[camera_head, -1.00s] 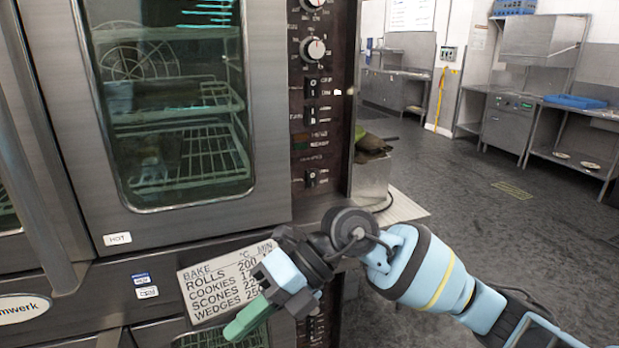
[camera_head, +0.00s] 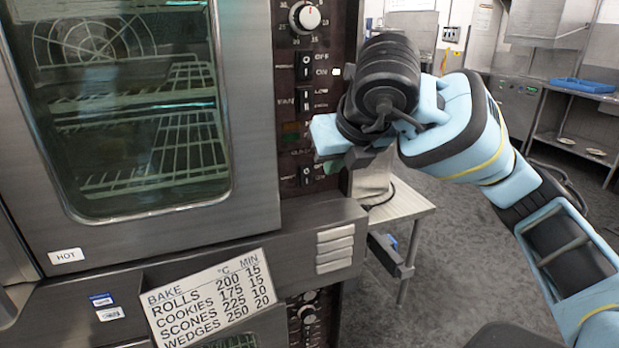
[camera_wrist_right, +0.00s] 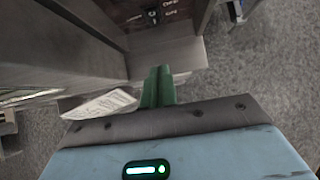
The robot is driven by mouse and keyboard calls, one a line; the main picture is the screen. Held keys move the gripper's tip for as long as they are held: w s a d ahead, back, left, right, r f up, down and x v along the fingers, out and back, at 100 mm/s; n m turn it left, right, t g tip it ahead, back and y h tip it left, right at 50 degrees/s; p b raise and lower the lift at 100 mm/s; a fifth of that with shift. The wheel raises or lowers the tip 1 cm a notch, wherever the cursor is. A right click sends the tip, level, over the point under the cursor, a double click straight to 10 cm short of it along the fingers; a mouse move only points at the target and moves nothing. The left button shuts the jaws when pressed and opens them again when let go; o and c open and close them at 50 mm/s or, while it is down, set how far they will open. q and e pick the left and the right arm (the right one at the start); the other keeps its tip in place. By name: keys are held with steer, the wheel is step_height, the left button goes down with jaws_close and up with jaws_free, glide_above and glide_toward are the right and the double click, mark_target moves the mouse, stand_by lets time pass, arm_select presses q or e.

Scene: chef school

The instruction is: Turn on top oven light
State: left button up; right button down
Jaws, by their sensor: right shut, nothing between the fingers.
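The top oven's dark control panel (camera_head: 309,90) runs down the right of its glass door (camera_head: 130,100). It carries a dial (camera_head: 305,16), an off/on rocker switch (camera_head: 305,66), a fan switch (camera_head: 305,99) and a lower rocker switch (camera_head: 307,176). I cannot read which one is the light. My right gripper (camera_head: 328,134) is in front of the panel's right side, just above the lower switch; its fingertips are hidden there. In the right wrist view its green fingers (camera_wrist_right: 158,86) are shut and empty, apart from a panel switch (camera_wrist_right: 153,16) at the top. My left gripper is out of view.
A ledge (camera_head: 315,240) juts out below the panel. A small table (camera_head: 405,205) stands right of the oven. Open floor lies at the right.

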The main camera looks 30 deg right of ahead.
mark_target(306, 176)
steer(key=shift+a, duration=0.1)
steer(key=x, duration=0.9)
steer(key=shift+w+f, duration=0.1)
steer(key=shift+f, duration=0.1)
steer(key=w, duration=0.3)
steer(key=shift+d+f, duration=0.25)
steer(key=shift+d, duration=0.15)
steer(key=shift+w+d+f, duration=0.1)
steer(key=shift+w+f, duration=0.05)
steer(key=shift+w, duration=0.4)
